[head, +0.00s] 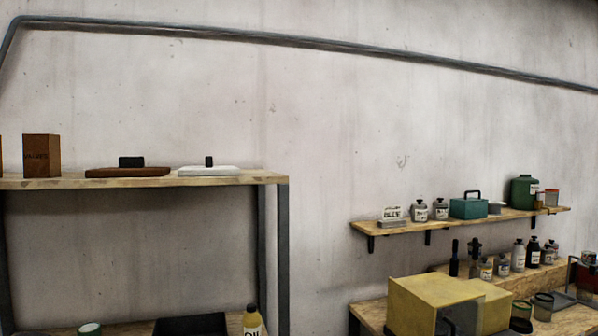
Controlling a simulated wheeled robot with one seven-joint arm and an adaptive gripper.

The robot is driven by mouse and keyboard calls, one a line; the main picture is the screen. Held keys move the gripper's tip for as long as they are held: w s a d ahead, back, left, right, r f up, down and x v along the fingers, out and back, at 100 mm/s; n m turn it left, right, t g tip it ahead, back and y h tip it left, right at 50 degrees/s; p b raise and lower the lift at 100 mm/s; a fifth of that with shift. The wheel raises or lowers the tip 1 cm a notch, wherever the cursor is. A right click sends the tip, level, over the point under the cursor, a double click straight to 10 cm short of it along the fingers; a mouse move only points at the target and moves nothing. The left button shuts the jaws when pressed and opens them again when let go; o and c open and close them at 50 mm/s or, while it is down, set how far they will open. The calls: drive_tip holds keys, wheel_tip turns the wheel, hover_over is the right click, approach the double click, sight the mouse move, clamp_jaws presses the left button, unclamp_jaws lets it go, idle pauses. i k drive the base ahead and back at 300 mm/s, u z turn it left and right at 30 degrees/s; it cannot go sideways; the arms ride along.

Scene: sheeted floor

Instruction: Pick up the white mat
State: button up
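A thin white flat thing, which looks like the white mat (225,171), lies on the top board of the left shelf unit, near its right end. A small black block (209,161) stands on it or just behind it; I cannot tell which. My gripper is not in view.
The left wooden shelf (150,182) also holds a brown flat board (128,173) with a dark block, and a brown box (41,155). A wall shelf (470,220) with bottles and a teal box (468,207) is at right. Yellow boxes (418,303) stand below.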

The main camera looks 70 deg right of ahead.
sight(208, 170)
drive_tip(key=z, duration=1.6)
